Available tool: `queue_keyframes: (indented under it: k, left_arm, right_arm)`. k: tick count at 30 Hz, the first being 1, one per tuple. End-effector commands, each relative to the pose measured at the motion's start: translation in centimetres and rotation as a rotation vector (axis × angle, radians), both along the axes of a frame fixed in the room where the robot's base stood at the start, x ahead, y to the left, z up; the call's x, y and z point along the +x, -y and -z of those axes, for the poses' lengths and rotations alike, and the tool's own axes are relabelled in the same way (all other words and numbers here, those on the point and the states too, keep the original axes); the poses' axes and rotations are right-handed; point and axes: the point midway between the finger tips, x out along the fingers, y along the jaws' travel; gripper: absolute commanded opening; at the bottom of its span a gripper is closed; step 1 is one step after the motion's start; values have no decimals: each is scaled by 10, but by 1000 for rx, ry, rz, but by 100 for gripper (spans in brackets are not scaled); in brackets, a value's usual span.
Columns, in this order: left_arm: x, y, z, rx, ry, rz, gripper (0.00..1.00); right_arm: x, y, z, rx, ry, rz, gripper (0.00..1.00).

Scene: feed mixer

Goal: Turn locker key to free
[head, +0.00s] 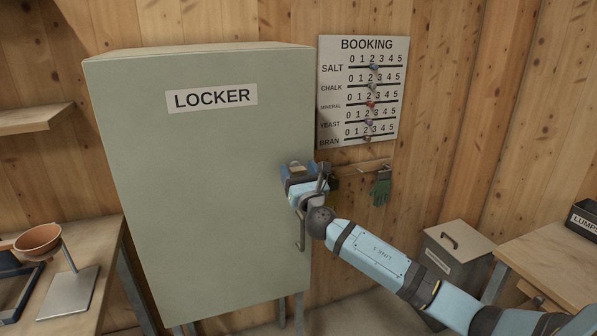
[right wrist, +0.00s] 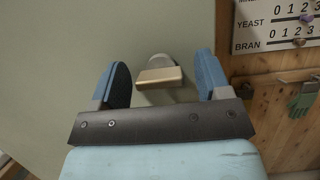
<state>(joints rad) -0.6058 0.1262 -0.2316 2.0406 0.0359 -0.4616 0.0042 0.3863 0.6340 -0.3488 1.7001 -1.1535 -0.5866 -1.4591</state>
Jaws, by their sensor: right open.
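The grey-green locker (head: 200,200) stands shut against the wooden wall, with a "LOCKER" label on its door. The locker key (right wrist: 159,76) shows in the right wrist view as a flat brass bow lying level in front of a round grey lock plate (right wrist: 156,60). In the head view the key (head: 295,167) is small, at the door's right side. My right gripper (right wrist: 160,84) is open, with one blue finger on each side of the key and gaps on both sides. In the head view my right gripper (head: 298,170) is at the door's right edge. My left gripper is not in view.
The door handle (head: 301,232) hangs just below my right gripper. A booking board (head: 362,92) with sliders is on the wall to the right. A green glove (head: 380,192) hangs from a small rail. A bin (head: 455,258) stands at lower right.

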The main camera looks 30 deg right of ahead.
Motion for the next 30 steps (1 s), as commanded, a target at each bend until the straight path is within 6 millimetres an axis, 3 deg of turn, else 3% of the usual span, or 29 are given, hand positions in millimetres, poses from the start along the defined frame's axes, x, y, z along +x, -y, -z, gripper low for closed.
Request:
queue_keyframes:
  k: [5,11,21,30]
  left_arm:
    - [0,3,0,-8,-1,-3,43]
    - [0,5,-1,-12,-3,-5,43]
    - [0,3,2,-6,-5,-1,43]
    - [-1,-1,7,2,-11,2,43]
  right_arm:
    - [0,0,0,0,0,0,68]
    - [0,0,0,0,0,0,22]
    - [0,-1,1,37,9,0,21]
    - [0,-1,1,216,52,-1,21]
